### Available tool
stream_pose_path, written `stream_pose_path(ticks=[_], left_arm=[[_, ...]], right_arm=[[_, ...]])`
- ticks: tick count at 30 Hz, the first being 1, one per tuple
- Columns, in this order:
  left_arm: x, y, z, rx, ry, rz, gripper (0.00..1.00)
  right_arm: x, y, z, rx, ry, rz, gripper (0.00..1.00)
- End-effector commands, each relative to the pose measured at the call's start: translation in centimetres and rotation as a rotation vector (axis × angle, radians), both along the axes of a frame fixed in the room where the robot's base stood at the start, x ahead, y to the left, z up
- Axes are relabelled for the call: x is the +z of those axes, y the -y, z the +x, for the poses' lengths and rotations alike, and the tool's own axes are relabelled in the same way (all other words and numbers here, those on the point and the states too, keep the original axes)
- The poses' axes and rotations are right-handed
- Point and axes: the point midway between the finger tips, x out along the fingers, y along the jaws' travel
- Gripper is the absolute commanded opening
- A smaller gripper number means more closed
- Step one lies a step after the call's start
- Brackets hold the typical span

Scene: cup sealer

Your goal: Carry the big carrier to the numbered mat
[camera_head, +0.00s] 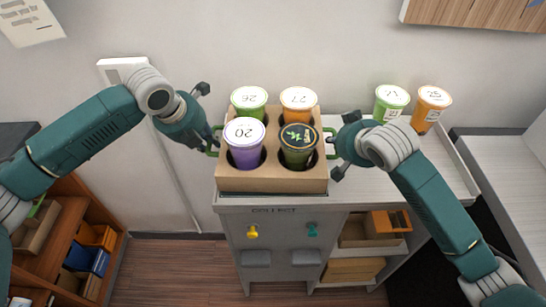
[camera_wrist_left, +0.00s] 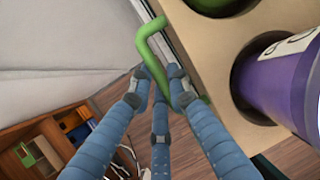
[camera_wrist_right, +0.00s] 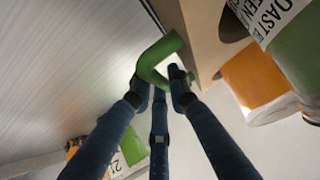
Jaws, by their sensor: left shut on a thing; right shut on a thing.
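The big carrier (camera_head: 272,180) is a tan box with several lidded cups standing in its holes and a green handle at each end. It is over the counter near its front left edge; I cannot tell whether it rests or hangs just above. My left gripper (camera_head: 212,143) is shut on the left green handle, which the left wrist view shows between the fingers (camera_wrist_left: 160,88). My right gripper (camera_head: 334,150) is shut on the right green handle, also seen in the right wrist view (camera_wrist_right: 160,85). A dark strip shows below the carrier's front; no number on a mat is visible.
A green cup (camera_head: 390,103) and an orange cup (camera_head: 430,108) stand at the counter's back right, behind my right arm. The wall is close behind. A wooden shelf (camera_head: 75,245) stands at the lower left.

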Motion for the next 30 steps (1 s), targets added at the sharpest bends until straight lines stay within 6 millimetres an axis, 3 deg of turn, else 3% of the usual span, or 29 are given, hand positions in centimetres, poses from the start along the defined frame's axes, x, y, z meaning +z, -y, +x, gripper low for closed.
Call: stream_pose_path(ticks=[2,3,6,17,30], left_arm=[[-0.3,0.1,0.2,-0.002,0.01,-0.004,0.0],[-0.7,0.0,0.0,-0.001,0.002,-0.001,0.18],[-0.4,0.0,0.0,-0.001,0.001,-0.001,0.35],[-0.2,0.1,0.0,-0.001,0.001,-0.001,0.35],[4.0,0.1,0.0,-0.001,0.001,-0.002,0.35]], right_arm=[[-0.2,-0.1,0.2,0.004,0.011,0.002,0.0],[-0.7,-0.1,0.0,0.003,0.001,-0.001,0.18],[-0.5,-0.1,0.0,0.003,0.0,0.0,0.35],[-0.2,-0.1,0.0,0.002,0.0,0.001,0.35],[4.0,-0.1,0.0,0.001,0.001,0.001,0.35]])
